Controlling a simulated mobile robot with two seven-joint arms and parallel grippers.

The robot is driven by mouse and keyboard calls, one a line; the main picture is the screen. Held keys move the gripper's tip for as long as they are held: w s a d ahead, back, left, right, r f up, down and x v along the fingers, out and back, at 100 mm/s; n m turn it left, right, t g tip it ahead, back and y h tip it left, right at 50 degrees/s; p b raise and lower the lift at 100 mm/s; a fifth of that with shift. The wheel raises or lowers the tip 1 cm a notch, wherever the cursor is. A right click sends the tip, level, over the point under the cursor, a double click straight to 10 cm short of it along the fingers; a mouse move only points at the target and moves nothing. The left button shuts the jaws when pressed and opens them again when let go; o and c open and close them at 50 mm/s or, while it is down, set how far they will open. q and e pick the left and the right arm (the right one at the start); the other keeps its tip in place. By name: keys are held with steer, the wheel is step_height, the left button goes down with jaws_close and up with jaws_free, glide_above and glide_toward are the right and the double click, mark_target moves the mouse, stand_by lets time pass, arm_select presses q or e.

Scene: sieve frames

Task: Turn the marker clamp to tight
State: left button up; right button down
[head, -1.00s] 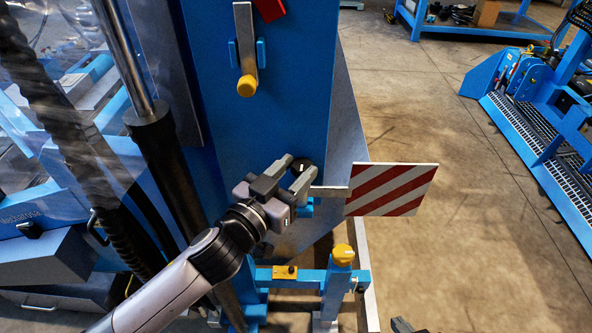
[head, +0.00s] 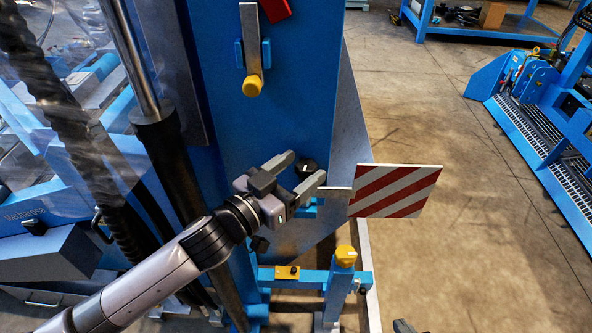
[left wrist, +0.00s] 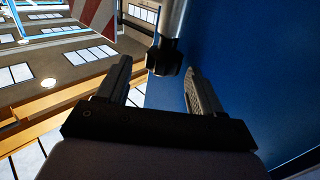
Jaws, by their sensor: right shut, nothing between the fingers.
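The marker is a red-and-white striped plate (head: 396,191) on a flat metal bar that runs left to the blue post. The clamp's black knob (head: 306,164) with a small light mark sits on the post just above that bar. My left gripper (head: 300,171) is open, with its fingers on either side of the knob in the head view. In the left wrist view the black knob (left wrist: 163,57) shows between the spread fingertips, with visible gaps on both sides. Only a small dark tip of my right gripper (head: 403,326) shows at the bottom edge.
A metal lever with a yellow end (head: 252,86) hangs higher on the blue post (head: 290,115). A blue bracket with a yellow knob (head: 346,255) stands below the plate. A black cylinder (head: 158,130) is left of the post.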

arm_select(q)
steer(key=shift+w+f+n, duration=0.1)
steer(key=shift+f+n, duration=0.05)
steer(key=shift+n, duration=0.15)
steer(key=shift+t+y, duration=0.4)
steer(key=shift+y, duration=0.1)
